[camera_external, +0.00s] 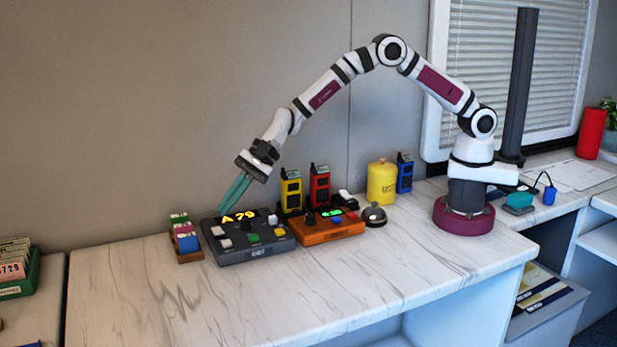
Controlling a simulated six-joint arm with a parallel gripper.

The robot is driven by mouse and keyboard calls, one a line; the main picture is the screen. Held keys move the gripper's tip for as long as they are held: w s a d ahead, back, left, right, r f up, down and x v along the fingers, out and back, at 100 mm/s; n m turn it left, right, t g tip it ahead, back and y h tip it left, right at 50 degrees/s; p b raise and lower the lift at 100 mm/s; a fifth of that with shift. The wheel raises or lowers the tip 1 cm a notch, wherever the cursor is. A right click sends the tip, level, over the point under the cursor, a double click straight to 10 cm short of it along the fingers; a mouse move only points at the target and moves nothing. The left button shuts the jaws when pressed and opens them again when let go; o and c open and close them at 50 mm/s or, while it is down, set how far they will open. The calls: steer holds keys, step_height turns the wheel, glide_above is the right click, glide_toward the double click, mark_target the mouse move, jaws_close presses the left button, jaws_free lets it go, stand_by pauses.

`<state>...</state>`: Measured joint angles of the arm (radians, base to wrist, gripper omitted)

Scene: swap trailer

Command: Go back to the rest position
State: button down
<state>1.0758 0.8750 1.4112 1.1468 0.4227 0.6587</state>
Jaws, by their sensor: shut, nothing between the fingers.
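My gripper (222,208) has long teal fingers that are shut and empty. The fingertips point down over the left back part of a dark grey control box (252,255) on the marbled counter. Whether the tips touch the box, I cannot tell. The box has a lit display (239,216) reading "A 79" and several coloured buttons. My arm arches from its base at the right end of the counter over to the left.
An orange box (325,231) adjoins the grey one. A bell (374,215), yellow radio (290,191), red radio (319,187), yellow canister (381,184) and blue radio (404,173) stand nearby. A small rack (185,238) is at left. The counter's front (300,300) is clear.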

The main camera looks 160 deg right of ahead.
steer(key=w+a+r+n+y, duration=0.2)
steer(key=a+r+n, duration=0.2)
steer(key=a, duration=0.6)
steer(key=w+a+r+n+y, duration=0.2)
steer(key=w+a+r+n, duration=0.15)
steer(key=a, duration=0.65)
steer(key=w+a+r+n+y, duration=0.15)
steer(key=a+r+n, duration=0.25)
steer(key=a, duration=0.6)
steer(key=s+a+r+n+g+y, duration=0.1)
steer(key=s+a+n+g, duration=0.2)
steer(key=a, duration=0.5)
steer(key=s+a+r+n+y, duration=0.1)
steer(key=s+a+n+y, duration=0.1)
steer(key=s+a+n, duration=0.45)
steer(key=s+a+f+n+g+h, duration=0.1)
steer(key=s+a, duration=0.4)
steer(key=s, duration=0.5)
steer(key=s+a+f+n+g, duration=0.1)
steer(key=s+a+n+g, duration=0.3)
steer(key=s, duration=0.7)
steer(key=shift+a+f+n+h, duration=0.4)
steer(key=shift+a+n, duration=0.15)
steer(key=shift+n, duration=0.55)
